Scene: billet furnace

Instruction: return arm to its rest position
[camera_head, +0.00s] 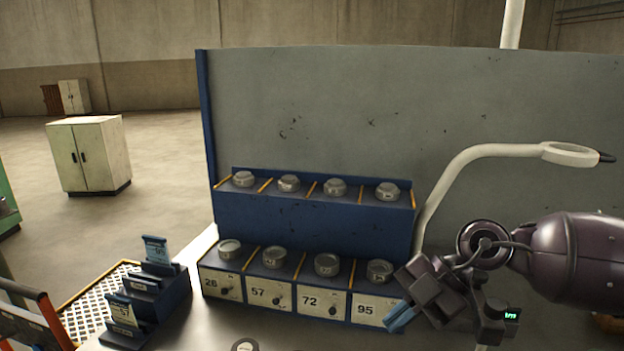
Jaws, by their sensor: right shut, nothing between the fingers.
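My right arm (578,258), purple and dark, comes in from the right edge. Its gripper (399,318) points down and to the left, in front of the right end of the blue rack (315,228). The gripper is shut and empty. It overlaps the edge of the front panel marked 95 (374,309) in the picture; I cannot tell whether they touch. My left gripper is not in view.
The two-tier rack holds several round metal pieces (327,265). Blue card holders (160,292) stand at left. A round item (245,346) lies at the bottom edge. A grey panel (400,110) stands behind.

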